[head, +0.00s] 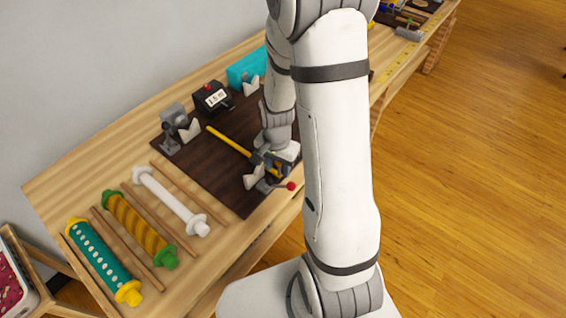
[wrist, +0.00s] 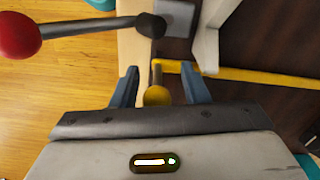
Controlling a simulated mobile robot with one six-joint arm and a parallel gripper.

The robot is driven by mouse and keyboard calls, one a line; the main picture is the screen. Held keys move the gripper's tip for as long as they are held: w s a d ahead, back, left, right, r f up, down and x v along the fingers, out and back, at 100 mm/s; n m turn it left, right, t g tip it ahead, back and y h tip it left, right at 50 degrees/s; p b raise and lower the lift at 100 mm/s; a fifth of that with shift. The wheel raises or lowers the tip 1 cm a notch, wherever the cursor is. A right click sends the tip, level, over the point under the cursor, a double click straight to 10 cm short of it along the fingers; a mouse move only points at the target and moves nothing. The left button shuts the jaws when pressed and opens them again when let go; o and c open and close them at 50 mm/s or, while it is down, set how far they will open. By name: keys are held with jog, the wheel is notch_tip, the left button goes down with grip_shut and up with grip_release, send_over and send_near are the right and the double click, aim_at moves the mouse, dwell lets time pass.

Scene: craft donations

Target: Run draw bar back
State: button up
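The yellow draw bar (head: 228,141) lies across the dark brown mat, and its near end runs to my gripper (head: 270,164). In the wrist view the yellow bar (wrist: 250,76) comes in from the right and ends near a round yellow knob (wrist: 157,96). The knob sits between the two blue-grey fingers of my gripper (wrist: 160,88), with a visible gap on each side. My gripper is open. A crank-like lever with a red ball (head: 291,186) is beside my gripper; its red ball (wrist: 18,36) is at upper left in the wrist view.
A white bracket (wrist: 210,40) stands close to the fingers. On the bench, a grey clamp-like fixture (head: 172,125), a black box with a display (head: 214,97) and a teal box (head: 247,67) stand behind the mat (head: 215,175).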

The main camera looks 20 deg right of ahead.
jog(key=shift+o, duration=0.3)
jog(key=shift+d+r, duration=0.1)
jog(key=shift+r, duration=0.1)
notch_tip(320, 180, up, 8)
jog(key=shift+f, duration=0.25)
jog(key=shift+r, duration=0.1)
jog(key=s+a+r+n+t, duration=0.3)
jog(key=s+r+n, duration=0.6)
jog(key=s+r, duration=0.3)
notch_tip(320, 180, up, 3)
jog(key=shift+s+a+f+n, duration=0.1)
jog(key=shift+s+a+n, duration=0.2)
jog(key=shift+s+n, duration=0.1)
jog(key=shift+c, duration=0.3)
dwell(1.8)
